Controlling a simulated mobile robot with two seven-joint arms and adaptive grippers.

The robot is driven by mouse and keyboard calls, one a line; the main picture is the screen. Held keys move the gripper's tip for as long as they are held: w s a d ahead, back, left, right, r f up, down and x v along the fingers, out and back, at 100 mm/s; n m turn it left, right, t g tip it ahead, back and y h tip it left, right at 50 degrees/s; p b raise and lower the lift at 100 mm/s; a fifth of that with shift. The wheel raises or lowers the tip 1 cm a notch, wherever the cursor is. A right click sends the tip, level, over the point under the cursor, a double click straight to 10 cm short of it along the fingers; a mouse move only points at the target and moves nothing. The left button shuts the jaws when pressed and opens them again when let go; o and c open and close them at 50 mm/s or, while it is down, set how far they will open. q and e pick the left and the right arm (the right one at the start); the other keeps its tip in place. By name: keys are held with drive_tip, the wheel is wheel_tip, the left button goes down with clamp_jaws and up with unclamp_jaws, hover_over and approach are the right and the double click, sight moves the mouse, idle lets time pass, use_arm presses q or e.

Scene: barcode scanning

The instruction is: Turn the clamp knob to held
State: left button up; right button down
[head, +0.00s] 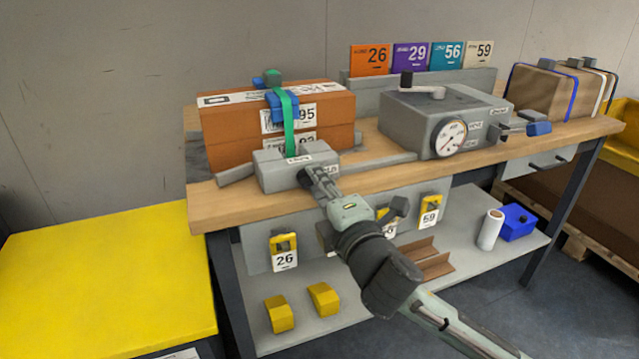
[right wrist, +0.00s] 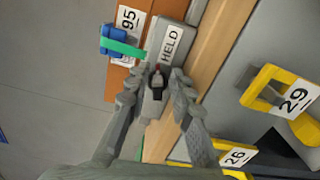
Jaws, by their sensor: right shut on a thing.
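The grey clamp block (head: 270,172) sits at the front edge of the wooden bench, before an orange-brown box (head: 225,130) with a green strap and blue buckle. My right gripper (head: 312,180) reaches the block's front face, and its fingers hide most of the knob in the head view. In the right wrist view my right gripper (right wrist: 159,76) is shut on the clamp knob (right wrist: 157,88), a small grey piece with dark and red marks between the fingertips. A label reading HELD (right wrist: 172,45) is on the block just beyond the fingertips. My left gripper is not in view.
A grey gauge box (head: 440,110) with a crank and dial stands right of the clamp. Yellow numbered tags, such as 26 (head: 284,258), hang below the bench edge near my right arm. A strapped cardboard box (head: 545,92) stands at the far right.

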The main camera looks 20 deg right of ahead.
drive_tip(key=c, duration=1.6)
unclamp_jaws()
drive_tip(key=shift+s+a+f, duration=0.1)
drive_tip(key=shift+a, duration=0.3)
drive_tip(key=s+d, duration=0.1)
drive_tip(key=s, duration=0.7)
drive_tip(key=shift+s, duration=0.4)
drive_tip(key=shift+r, duration=0.2)
drive_tip(key=shift+o, duration=0.3)
drive_tip(key=shift+p, duration=0.3)
